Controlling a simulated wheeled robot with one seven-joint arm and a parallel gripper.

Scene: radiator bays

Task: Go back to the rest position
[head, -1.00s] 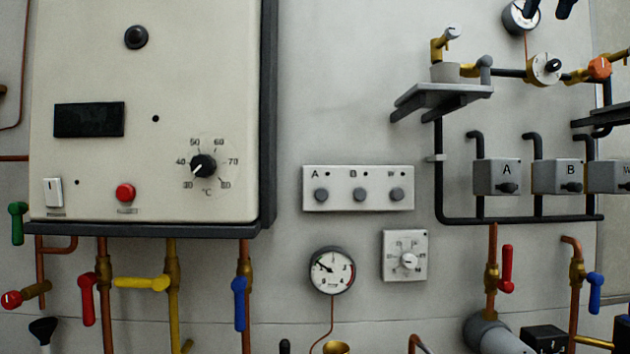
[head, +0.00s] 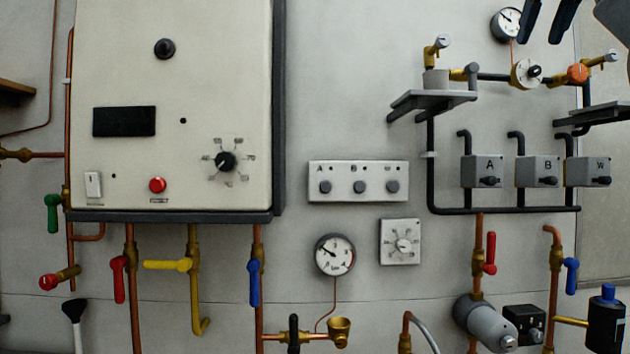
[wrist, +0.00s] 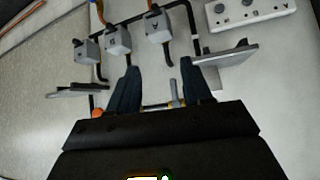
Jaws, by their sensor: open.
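My gripper (head: 548,14) shows at the top right of the head view, in front of the wall and near the upper pressure gauge (head: 507,22). Only its dark fingers and part of the grey wrist are in that view. In the wrist view my gripper (wrist: 155,92) has its two dark fingers spread apart, with nothing held between them. Beyond the fingers are grey boxes on black pipes and a thin horizontal pipe with an orange knob at its left end.
A boiler panel (head: 180,120) fills the left. A switch plate (head: 358,196), a round gauge (head: 335,255) and a thermostat (head: 400,242) are mid-wall. Grey shelves (head: 432,100) jut out at right, above boxes A (head: 480,172) and B (head: 537,172). Coloured valve levers line the bottom.

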